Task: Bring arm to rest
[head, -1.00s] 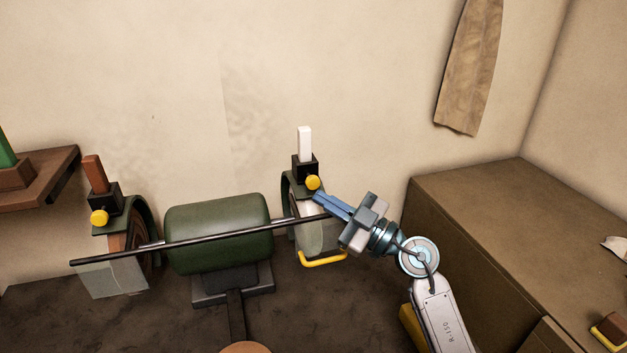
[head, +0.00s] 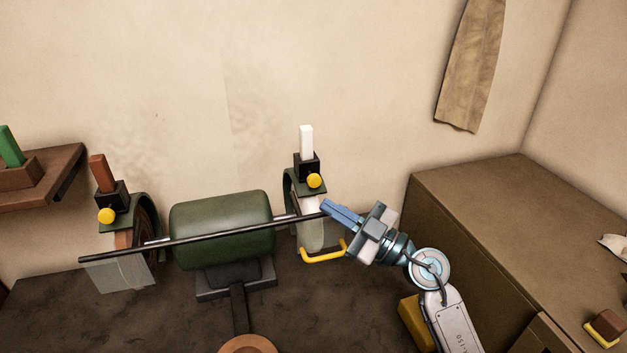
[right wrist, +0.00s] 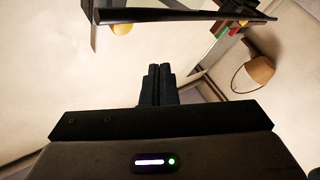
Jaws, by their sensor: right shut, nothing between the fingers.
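My right gripper (head: 326,206) is shut and empty, with its blue fingers pointing up and left beside the right wheel of the green buffing machine (head: 222,228). Its fingertips lie near the right end of the long black rod (head: 200,239) that runs across the machine's front; I cannot tell whether they touch. In the right wrist view the dark fingers (right wrist: 157,80) are together, with the black rod (right wrist: 180,15) beyond them. My left gripper is not in view.
A yellow handle (head: 322,254) sits just below my right gripper. Yellow knobs (head: 314,181) and holders with a white bar (head: 306,141) and a brown bar (head: 101,172) top the wheel guards. A brown cabinet (head: 480,210) stands right. A wall shelf (head: 50,190) is at left.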

